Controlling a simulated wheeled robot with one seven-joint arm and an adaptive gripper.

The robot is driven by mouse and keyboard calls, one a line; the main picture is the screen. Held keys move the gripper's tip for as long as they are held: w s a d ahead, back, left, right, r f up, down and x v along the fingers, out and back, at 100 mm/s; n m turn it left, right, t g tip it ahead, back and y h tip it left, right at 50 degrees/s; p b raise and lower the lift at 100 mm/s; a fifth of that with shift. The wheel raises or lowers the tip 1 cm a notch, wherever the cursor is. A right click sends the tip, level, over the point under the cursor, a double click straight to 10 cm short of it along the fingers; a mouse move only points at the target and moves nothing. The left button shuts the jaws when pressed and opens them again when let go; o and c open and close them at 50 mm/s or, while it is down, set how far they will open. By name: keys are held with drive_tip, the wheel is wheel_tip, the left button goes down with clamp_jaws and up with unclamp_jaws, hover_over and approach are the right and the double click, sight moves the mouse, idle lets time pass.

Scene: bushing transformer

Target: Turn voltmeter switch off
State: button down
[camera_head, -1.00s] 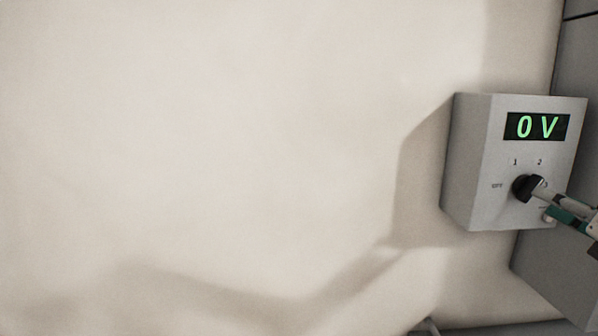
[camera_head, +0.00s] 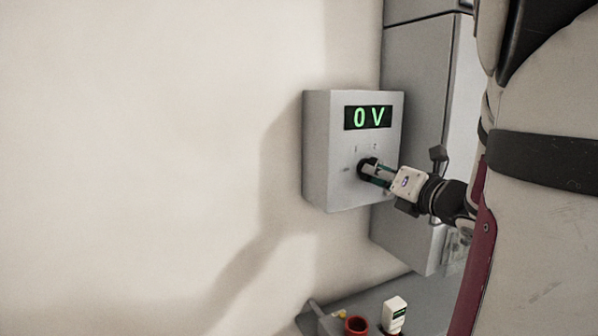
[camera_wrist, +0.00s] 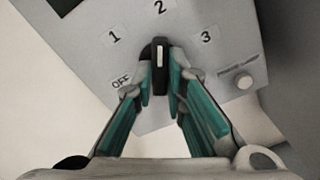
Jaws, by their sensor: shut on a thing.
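The grey voltmeter box (camera_head: 318,150) is mounted on the pale wall, and its display (camera_head: 368,117) reads 0 V in green. Its round black switch knob (camera_head: 365,165) is on the front face below the display, partly hidden by my gripper (camera_head: 374,174). In the wrist view, the knob (camera_wrist: 160,62) has a white line pointing up toward the 2 label (camera_wrist: 160,8). The OFF label (camera_wrist: 121,81) is at the lower left of the knob. The teal fingers of my gripper (camera_wrist: 160,85) are shut on the knob's grip, one on each side.
A tall grey cabinet (camera_head: 420,80) stands just right of and behind the box. Below is a grey surface (camera_head: 365,300) with a red cup-like thing (camera_head: 356,325) and a small white device (camera_head: 395,313). A small round button (camera_wrist: 245,82) is right of the knob.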

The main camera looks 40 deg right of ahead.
drive_tip(key=shift+b, duration=0.35)
drive_tip(key=n+b, duration=1.2)
drive_tip(key=b, duration=0.1)
drive_tip(key=n+b, duration=1.1)
drive_tip(key=b, duration=0.3)
drive_tip(key=shift+d+n, duration=0.2)
drive_tip(key=shift+n, duration=0.2)
drive_tip(key=c, duration=1.6)
unclamp_jaws()
drive_tip(key=shift+s+r, duration=0.1)
drive_tip(key=shift+s, duration=0.05)
drive_tip(key=v, duration=1.1)
drive_tip(key=shift+s+a, duration=0.2)
drive_tip(key=shift+s, duration=0.2)
